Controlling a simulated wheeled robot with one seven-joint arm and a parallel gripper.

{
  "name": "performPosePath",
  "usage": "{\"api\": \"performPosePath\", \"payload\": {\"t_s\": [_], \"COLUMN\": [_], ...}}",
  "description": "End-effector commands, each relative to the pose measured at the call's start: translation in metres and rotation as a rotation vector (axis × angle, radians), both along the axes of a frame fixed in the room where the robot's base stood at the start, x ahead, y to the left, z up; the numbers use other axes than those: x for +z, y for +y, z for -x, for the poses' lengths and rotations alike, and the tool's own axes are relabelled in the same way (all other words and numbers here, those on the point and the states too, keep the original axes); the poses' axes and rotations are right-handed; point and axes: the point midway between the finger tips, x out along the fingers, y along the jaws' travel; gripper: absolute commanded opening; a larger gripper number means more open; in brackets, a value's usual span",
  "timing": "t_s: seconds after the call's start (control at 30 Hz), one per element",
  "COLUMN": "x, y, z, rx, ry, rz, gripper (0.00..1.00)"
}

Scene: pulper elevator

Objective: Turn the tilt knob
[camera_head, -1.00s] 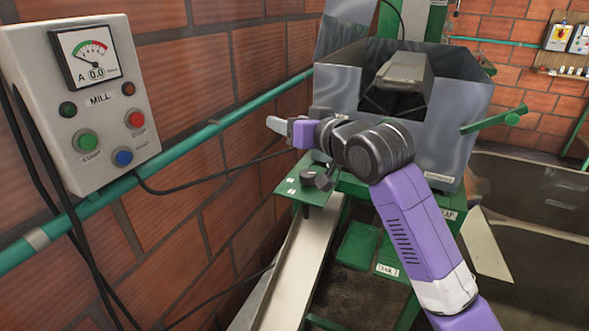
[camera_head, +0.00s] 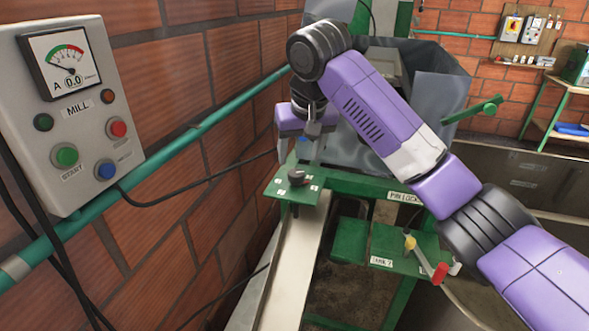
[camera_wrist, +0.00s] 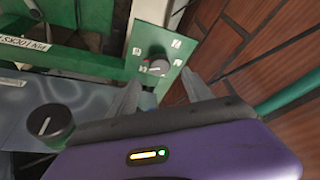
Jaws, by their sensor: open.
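A dark round knob (camera_head: 296,177) sits on a small green plate (camera_head: 310,192) with little white labels around it. In the wrist view the knob (camera_wrist: 157,67) shows just beyond the fingertips, with a light pointer mark. My gripper (camera_head: 303,150) points down above the plate's far side, apart from the knob. In the wrist view my gripper (camera_wrist: 160,85) is open and empty, its two grey fingers framing the near side of the plate. A second black knob (camera_wrist: 50,122) with a white line shows at lower left. No label naming the tilt knob is readable.
The MILL control box (camera_head: 70,115) hangs on the brick wall at left, above a green pipe (camera_head: 180,145). A grey metal hopper (camera_head: 455,90) stands behind my arm. A pale chute (camera_head: 285,265) runs below the plate. A red-handled lever (camera_head: 430,262) is at lower right.

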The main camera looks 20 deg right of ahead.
Motion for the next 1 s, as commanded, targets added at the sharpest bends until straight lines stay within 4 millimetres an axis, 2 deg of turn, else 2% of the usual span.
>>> {"api": "performPosePath", "payload": {"t_s": [0.4,0.6,0.8,0.83,1.0], "x": [-0.053,-0.063,-0.064,-0.064,-0.063], "y": [-0.002,-0.002,-0.002,-0.002,-0.001], "z": [-0.022,-0.026,-0.026,-0.026,-0.026], "rx": [0.001,0.002,0.002,0.002,0.002], "ry": [0.000,-0.002,-0.003,-0.003,-0.003], "rz": [0.001,0.001,0.000,0.000,0.000], "gripper": [0.59,0.59,0.59,0.57,0.23]}}
